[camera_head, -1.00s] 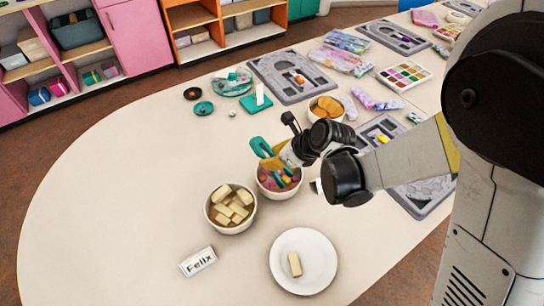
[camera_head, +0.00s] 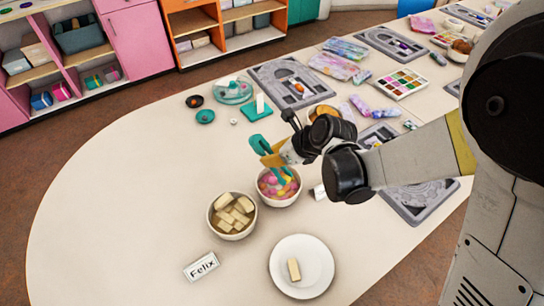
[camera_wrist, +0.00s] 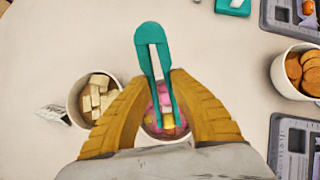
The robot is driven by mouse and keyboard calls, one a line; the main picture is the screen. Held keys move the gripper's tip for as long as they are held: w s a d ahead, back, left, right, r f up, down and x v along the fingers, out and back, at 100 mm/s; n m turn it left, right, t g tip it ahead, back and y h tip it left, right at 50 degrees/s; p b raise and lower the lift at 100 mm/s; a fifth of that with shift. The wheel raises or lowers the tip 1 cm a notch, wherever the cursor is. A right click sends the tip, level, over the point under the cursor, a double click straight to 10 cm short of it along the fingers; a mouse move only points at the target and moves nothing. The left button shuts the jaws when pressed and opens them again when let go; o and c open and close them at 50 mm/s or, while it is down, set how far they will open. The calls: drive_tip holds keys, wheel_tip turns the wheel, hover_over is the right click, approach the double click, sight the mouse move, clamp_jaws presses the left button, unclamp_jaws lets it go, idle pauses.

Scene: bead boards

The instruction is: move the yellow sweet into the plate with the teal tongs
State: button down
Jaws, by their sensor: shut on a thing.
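My gripper (camera_head: 279,157) is shut on the teal tongs (camera_head: 262,147), holding them over the bowl of sweets (camera_head: 282,203). In the wrist view the tongs (camera_wrist: 152,50) stand between my yellow fingers (camera_wrist: 164,105), their lower ends over the sweets. A yellow sweet (camera_wrist: 167,123) shows at the tong ends; I cannot tell whether it is gripped or lies in the bowl. The white plate (camera_head: 318,277) lies at the front with one pale block (camera_head: 294,269) on it.
A bowl of pale blocks (camera_head: 233,235) stands left of the sweets bowl. A name card (camera_head: 201,266) reading Felix lies left of the plate. A bowl of orange biscuits (camera_wrist: 284,85) and grey boards (camera_head: 290,80) are farther back. The table's left side is clear.

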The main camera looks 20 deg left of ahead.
wheel_tip(320, 180, up, 7)
drive_tip(key=p, duration=0.4)
drive_tip(key=shift+d+f, duration=0.1)
